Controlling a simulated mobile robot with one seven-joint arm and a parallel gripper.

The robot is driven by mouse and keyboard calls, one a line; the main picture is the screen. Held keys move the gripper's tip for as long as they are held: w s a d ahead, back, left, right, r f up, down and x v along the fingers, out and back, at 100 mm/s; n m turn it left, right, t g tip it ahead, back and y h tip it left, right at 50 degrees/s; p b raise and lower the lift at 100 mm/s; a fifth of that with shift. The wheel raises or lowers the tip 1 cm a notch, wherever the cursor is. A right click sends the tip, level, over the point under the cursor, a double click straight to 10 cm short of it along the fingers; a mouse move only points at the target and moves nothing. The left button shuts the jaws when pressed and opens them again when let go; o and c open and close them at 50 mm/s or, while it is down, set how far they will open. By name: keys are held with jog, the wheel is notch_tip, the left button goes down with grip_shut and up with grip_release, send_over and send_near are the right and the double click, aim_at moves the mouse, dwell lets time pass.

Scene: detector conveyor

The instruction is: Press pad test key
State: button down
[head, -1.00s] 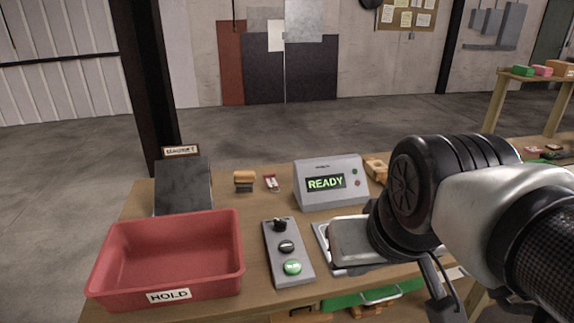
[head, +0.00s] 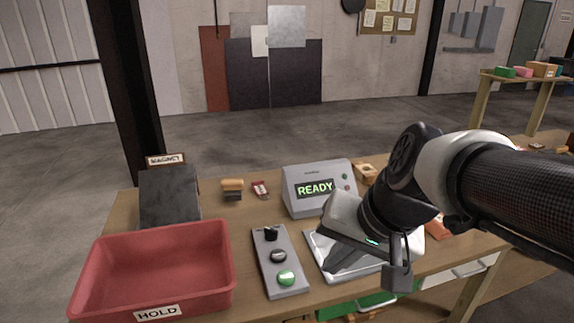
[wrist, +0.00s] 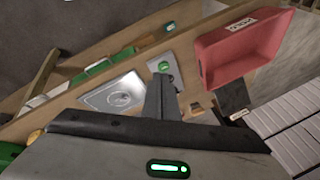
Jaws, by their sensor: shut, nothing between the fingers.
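A grey key box (head: 297,289) stands on the bench, with a black knob (head: 270,234), a dark button (head: 278,256) and a lit green button (head: 286,278). A grey console (head: 300,206) behind shows READY and has small red and green keys on its right side. A metal plate (head: 384,265) with a round mark lies right of the key box; the mark shows in the wrist view (wrist: 120,99). In the wrist view the green button (wrist: 164,66) shows just beyond the fingertips. No pad test label is readable.
A red HOLD bin (head: 226,270) stands left of the key box. A dark box with a MAGNET sign (head: 165,160) is behind it. Small items, one yellow and black (head: 232,188), lie between it and the console. The bench's front edge is near.

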jog(key=w+a+f+m+y, duration=0.4)
jog(key=w+a+f+m, duration=0.25)
jog(key=w, duration=0.45)
jog(key=m+b, duration=0.1)
jog(key=m, duration=0.5)
send_over(290, 278)
notch_tip(290, 278, down, 5)
jog(key=shift+f+y, duration=0.2)
jog(key=shift+y, duration=0.2)
jog(key=shift+f, duration=0.1)
notch_tip(290, 278, down, 8)
jog(key=b, duration=0.6)
jog(key=shift+r, duration=0.2)
jog(key=shift+f+b, duration=0.5)
jog(key=shift+b, duration=0.15)
jog(key=shift+f, duration=0.1)
jog(key=shift+f+b, duration=0.35)
jog(key=shift+b, duration=0.25)
